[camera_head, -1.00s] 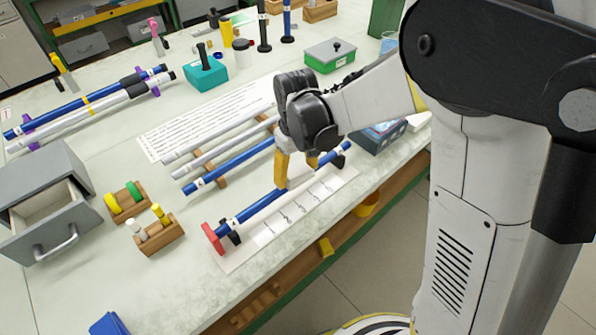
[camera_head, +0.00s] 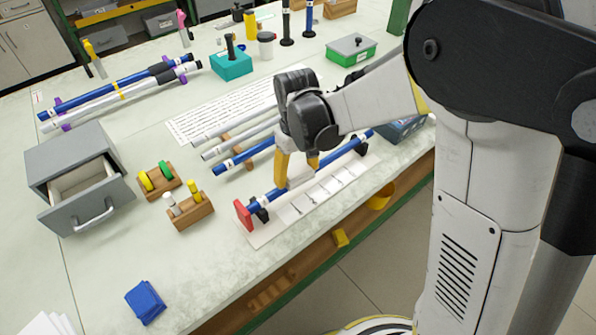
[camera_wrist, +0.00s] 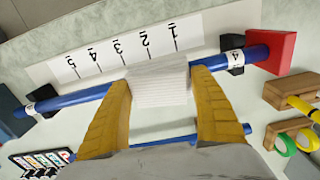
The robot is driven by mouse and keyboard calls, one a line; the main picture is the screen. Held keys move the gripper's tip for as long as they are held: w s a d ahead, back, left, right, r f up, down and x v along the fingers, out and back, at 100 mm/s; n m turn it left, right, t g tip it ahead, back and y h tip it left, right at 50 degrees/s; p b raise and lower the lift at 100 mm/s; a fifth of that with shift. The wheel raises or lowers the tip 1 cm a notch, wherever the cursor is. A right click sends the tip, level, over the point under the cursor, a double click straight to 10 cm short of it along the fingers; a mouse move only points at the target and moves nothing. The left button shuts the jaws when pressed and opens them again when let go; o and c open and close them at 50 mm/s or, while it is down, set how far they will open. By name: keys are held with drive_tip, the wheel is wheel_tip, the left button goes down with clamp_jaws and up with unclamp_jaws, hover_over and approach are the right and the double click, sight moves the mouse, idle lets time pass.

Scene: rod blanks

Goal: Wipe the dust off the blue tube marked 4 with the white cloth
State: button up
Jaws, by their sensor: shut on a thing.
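The blue tube marked 4 (camera_wrist: 210,65) lies across black supports, one end at a red block (camera_wrist: 270,53). It also shows in the head view (camera_head: 341,153). The white cloth (camera_wrist: 158,82) lies over the middle of the tube, between the fingers of my gripper (camera_wrist: 161,85). My gripper (camera_head: 297,170) is shut on the cloth with the tube beneath it, fingers pointing down. The tube's surface under the cloth is hidden. The bare parts look plain blue; I cannot make out dust on them.
A white strip numbered 1 to 5 (camera_wrist: 98,62) lies along the tube. Other rods rest on a wooden rack (camera_head: 226,148). The table's front edge is close.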

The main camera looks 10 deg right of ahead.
drive_tip(key=shift+s+a+r, duration=0.15)
drive_tip(key=shift+a, duration=0.2)
wheel_tip(320, 180, up, 3)
drive_tip(key=shift+d+r+p, duration=0.15)
drive_tip(key=shift+p, duration=0.95)
drive_tip(key=shift+r+p, duration=1.6)
drive_tip(key=shift+r, duration=0.65)
